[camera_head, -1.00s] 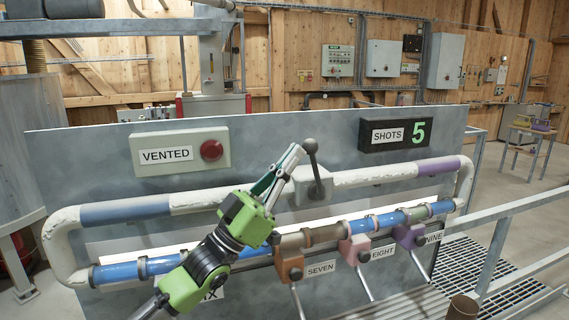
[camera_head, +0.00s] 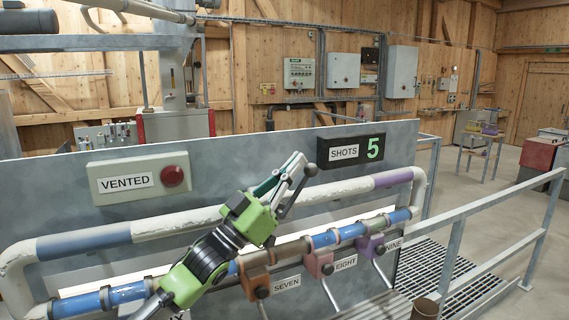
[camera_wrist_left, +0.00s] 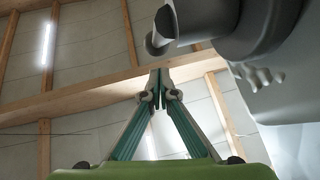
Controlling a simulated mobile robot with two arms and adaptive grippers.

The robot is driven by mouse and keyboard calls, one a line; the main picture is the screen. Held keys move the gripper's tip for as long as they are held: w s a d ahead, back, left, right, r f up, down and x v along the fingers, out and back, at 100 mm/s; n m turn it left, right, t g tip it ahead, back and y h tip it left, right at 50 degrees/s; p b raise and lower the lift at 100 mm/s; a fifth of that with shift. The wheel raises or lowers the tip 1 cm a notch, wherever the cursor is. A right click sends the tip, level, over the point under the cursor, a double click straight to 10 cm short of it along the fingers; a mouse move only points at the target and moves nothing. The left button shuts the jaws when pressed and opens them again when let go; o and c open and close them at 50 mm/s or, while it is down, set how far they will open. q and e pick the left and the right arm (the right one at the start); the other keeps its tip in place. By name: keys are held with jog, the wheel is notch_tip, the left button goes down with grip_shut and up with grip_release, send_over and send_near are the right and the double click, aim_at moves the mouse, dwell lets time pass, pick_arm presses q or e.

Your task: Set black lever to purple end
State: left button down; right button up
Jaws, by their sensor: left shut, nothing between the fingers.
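The black lever (camera_head: 297,190) stands on a white housing on the white horizontal pipe. It leans up and to the right, toward the pipe's purple section (camera_head: 391,179). The pipe's blue section (camera_head: 84,241) is at the other end. My left gripper (camera_head: 297,160) is shut and empty, with its fingertips close by the lever's upper end on the left. I cannot tell whether they touch. In the left wrist view, the shut fingertips (camera_wrist_left: 156,80) are below a grey rounded part of the lever (camera_wrist_left: 163,30). My left arm hides part of the pipe and housing. My right gripper is out of view.
Below run a blue pipe and several coloured valves with handles, such as the purple one (camera_head: 370,247). A railing (camera_head: 446,262) stands at right.

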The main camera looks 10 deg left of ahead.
pick_arm(q)
jog(key=shift+w+d+g, duration=0.15)
jog(key=shift+d+g, duration=0.05)
jog(key=shift+g, duration=0.2)
jog(key=shift+w+d+f, duration=0.1)
jog(key=shift+d, duration=0.05)
jog(key=shift+p, duration=0.3)
